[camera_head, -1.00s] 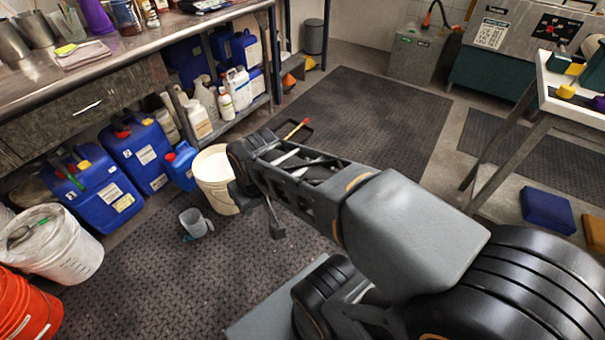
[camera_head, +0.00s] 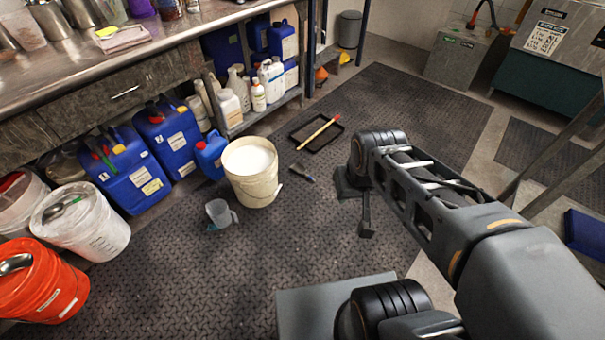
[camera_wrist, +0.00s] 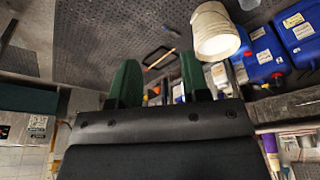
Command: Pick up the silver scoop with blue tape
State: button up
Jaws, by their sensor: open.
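A silver scoop (camera_head: 66,206) lies on top of the white bucket (camera_head: 82,232) at left in the head view. Another silver scoop (camera_head: 16,264) lies on the orange bucket (camera_head: 42,292) at the lower left. Both are too small to tell whether either carries blue tape. My gripper (camera_wrist: 157,74) is open and empty in the wrist view, its two green fingers apart. In the head view my gripper (camera_head: 356,208) hangs over the mat, well to the right of both scoops, touching nothing.
A cream bucket of white liquid (camera_head: 251,188), a grey jug (camera_head: 219,213), a small blue-ended tool (camera_head: 304,174) and a black tray (camera_head: 308,138) stand or lie on the mat. Blue canisters (camera_head: 127,172) line the bench. The mat's front middle is clear.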

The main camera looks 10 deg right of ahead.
aim_at(297, 168)
jog(key=z, duration=0.25)
jog(key=i, duration=1.95)
jog(key=u, duration=1.75)
